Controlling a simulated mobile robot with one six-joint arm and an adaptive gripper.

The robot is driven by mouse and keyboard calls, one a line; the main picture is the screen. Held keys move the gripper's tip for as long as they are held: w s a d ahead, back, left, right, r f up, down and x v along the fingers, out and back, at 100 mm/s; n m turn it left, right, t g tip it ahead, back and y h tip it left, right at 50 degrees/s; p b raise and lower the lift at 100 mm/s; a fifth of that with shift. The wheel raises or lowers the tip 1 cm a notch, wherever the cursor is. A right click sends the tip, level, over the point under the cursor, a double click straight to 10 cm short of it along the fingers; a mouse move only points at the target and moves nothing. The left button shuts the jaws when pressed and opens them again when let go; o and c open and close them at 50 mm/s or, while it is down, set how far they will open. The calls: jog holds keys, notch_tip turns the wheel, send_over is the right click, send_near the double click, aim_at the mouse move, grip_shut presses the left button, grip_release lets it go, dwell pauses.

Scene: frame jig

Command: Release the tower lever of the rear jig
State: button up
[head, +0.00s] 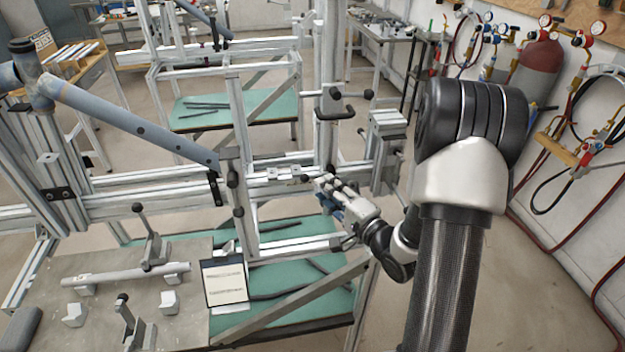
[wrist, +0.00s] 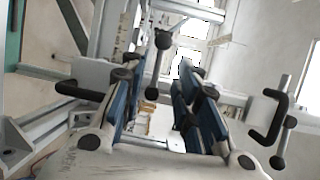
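A vertical metal tower (head: 327,50) of the jig stands at upper centre in the head view, with a dark lever with ball ends (head: 336,93) on it. My gripper (head: 325,186) is below that lever, close to the horizontal rails. In the wrist view my gripper (wrist: 155,85) has its two blue-sided fingers apart with a gap between them. A silver lever with black ball knobs (wrist: 158,66) shows in that gap, beyond or between the fingers. Contact cannot be told. I cannot tell for certain which lever belongs to the rear jig's tower.
Black clamp handles flank my fingers at left (wrist: 82,92) and right (wrist: 268,120) in the wrist view. A blue-grey frame tube (head: 130,122) spans the jig's left. A grey plate (head: 190,320) with toggle levers lies front left.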

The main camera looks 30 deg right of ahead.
aim_at(313, 177)
jog(key=w, duration=0.4)
jog(key=w+a+b, duration=0.1)
jog(key=w, duration=0.2)
jog(key=shift+w+f, duration=0.1)
jog(key=shift+f, duration=0.1)
jog(key=shift+c, duration=0.4)
grip_shut()
